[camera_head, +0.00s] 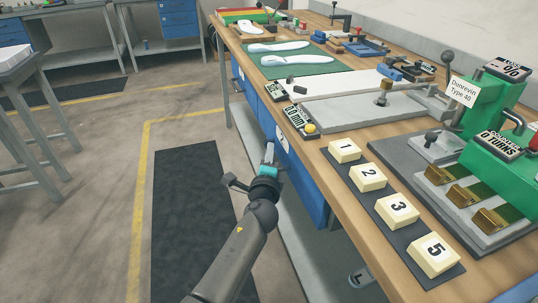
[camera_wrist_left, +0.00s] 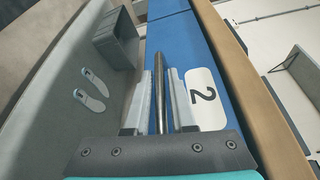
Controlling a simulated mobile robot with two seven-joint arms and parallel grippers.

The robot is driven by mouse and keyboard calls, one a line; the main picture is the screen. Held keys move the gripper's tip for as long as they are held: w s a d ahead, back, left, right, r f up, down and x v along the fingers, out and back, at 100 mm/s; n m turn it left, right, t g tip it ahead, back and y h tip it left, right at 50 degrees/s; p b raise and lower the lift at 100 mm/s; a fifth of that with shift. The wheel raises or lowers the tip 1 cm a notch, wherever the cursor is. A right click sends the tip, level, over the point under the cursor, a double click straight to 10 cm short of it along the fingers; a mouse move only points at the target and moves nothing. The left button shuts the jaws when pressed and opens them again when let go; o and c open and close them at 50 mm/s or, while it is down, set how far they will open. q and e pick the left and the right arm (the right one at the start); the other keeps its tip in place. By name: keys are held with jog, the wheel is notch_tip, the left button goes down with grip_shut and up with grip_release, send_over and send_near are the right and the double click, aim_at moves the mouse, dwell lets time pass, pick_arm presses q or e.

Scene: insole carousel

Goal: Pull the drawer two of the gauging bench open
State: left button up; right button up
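The front of drawer two (camera_wrist_left: 215,55) is blue and carries a white plate with a black 2 (camera_wrist_left: 205,98) in the left wrist view. Its dark bar handle (camera_wrist_left: 160,90) runs between the two pale fingers of my left gripper (camera_wrist_left: 161,100). The fingers stand close on either side of the bar; whether they press on it I cannot tell. In the head view my left gripper (camera_head: 269,153) is at the blue drawer fronts below the bench top, hiding part of them. The drawer looks closed, flush with its neighbour. My right gripper is not in view.
The wooden gauging bench (camera_head: 335,165) carries numbered blocks (camera_head: 368,177), a green machine (camera_head: 497,160) and insoles on a green mat (camera_head: 300,67). A grey bin (camera_wrist_left: 115,45) and two slender items lie below in the wrist view. The floor beside the dark mat (camera_head: 185,190) is clear.

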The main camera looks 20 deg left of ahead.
pick_arm(q)
grip_shut()
dwell(1.0)
